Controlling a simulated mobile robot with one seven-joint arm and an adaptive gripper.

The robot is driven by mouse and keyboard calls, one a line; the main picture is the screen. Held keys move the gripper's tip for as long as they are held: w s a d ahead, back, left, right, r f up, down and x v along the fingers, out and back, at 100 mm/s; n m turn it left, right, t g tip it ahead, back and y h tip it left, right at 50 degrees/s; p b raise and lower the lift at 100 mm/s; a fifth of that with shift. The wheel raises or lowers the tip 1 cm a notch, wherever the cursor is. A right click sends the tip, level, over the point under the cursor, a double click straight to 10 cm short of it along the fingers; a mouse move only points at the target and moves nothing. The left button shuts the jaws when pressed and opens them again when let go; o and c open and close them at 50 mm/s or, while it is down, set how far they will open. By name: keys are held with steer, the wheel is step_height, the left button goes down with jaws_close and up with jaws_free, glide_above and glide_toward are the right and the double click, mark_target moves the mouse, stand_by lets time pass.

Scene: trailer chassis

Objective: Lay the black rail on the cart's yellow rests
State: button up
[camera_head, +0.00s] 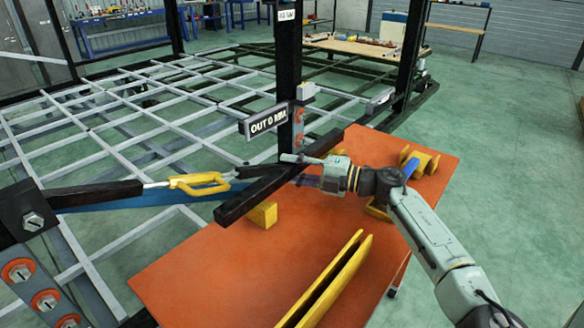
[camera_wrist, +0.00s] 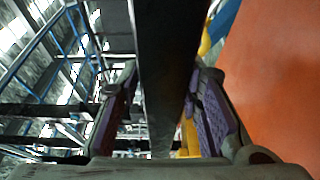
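The black rail (camera_head: 250,197) runs diagonally over the left side of the orange cart (camera_head: 215,275), its near end left of a yellow rest (camera_head: 263,215). I cannot tell whether the rail touches this rest. My gripper (camera_head: 300,180) reaches in from the right and meets the rail around its middle. In the wrist view the rail (camera_wrist: 168,55) lies between the two purple-padded fingers (camera_wrist: 165,100), which seem to close on both its sides. Another yellow piece (camera_head: 427,160) stands at the cart's far right. One more is partly hidden behind my arm.
A long yellow channel (camera_head: 330,280) lies on the cart's front. A trailer frame of grey bars (camera_head: 130,130) fills the left, with a dark post (camera_head: 290,60) and a sign (camera_head: 265,122) close beyond the rail. Open green floor (camera_head: 500,150) lies to the right.

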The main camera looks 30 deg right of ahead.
mark_target(299, 166)
steer(key=o, duration=0.4)
steer(key=shift+f, duration=0.4)
steer(key=shift+r+p, duration=0.6)
steer(key=b+v, duration=0.2)
steer(key=v, duration=0.4)
steer(key=shift+s+d+r+b, duration=0.1)
steer(key=shift+s+d+b, duration=0.05)
steer(key=shift+d+b, duration=0.15)
steer(key=shift+s+d+r, duration=0.1)
steer(key=shift+s+d, duration=0.1)
steer(key=shift+s, duration=0.2)
